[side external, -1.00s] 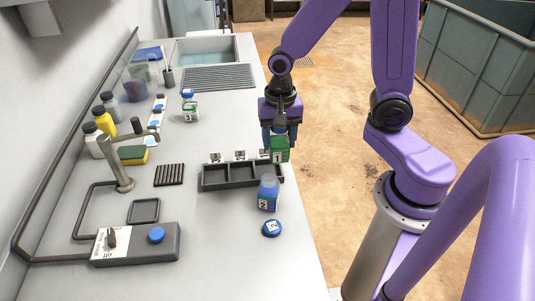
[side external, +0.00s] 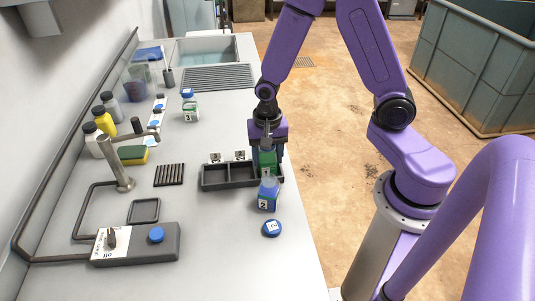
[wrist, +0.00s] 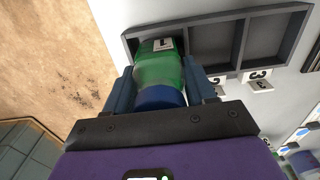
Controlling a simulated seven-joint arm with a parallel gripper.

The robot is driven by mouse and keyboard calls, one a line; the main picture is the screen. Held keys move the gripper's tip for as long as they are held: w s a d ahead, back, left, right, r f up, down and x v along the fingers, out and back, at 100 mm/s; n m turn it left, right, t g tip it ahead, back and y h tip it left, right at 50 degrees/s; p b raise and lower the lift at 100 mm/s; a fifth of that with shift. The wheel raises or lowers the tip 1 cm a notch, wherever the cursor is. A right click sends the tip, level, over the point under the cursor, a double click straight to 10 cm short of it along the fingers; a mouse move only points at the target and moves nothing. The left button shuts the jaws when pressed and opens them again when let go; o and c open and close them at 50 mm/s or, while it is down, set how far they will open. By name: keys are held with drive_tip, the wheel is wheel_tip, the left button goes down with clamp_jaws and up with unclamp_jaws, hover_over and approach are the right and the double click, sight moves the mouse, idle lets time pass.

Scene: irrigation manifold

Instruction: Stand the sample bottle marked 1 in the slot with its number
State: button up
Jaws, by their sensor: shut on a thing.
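The green sample bottle marked 1 (side external: 268,161) has a blue cap, which shows in the wrist view (wrist: 160,97). My gripper (side external: 267,146) is shut on it around its upper part. The bottle is over or partly inside the right-hand slot of the dark three-slot rack (side external: 229,186); I cannot tell whether its base touches the floor. In the wrist view the bottle (wrist: 158,68) overlaps the rack's left compartment. The other two slots are empty. The tag marked 3 (wrist: 260,77) shows beside the far compartment; the middle slot's tag (wrist: 217,79) is partly covered. The tag by the bottle's slot is hidden.
A blue bottle marked 2 (side external: 268,194) stands close in front of the rack's right end, with a blue lid marked 2 (side external: 272,228) nearby. Bottle 3 (side external: 190,112) stands farther back. A tap (side external: 122,172) and control box (side external: 137,243) are left.

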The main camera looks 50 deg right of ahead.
drive_tip(key=shift+f, duration=0.1)
drive_tip(key=o, duration=1.1)
wheel_tip(320, 180, up, 12)
drive_tip(key=shift+r, duration=0.1)
drive_tip(key=shift+s+a, duration=0.1)
drive_tip(key=shift+s, duration=0.05)
drive_tip(key=s+r+n, duration=0.1)
drive_tip(key=s+n, duration=0.5)
drive_tip(key=n, duration=0.1)
drive_tip(key=s+a+n, duration=0.1)
drive_tip(key=s+n, duration=0.5)
drive_tip(key=n, duration=0.1)
drive_tip(key=s+a+r+n, duration=0.1)
drive_tip(key=s+n, duration=0.6)
drive_tip(key=shift+r+n, duration=0.3)
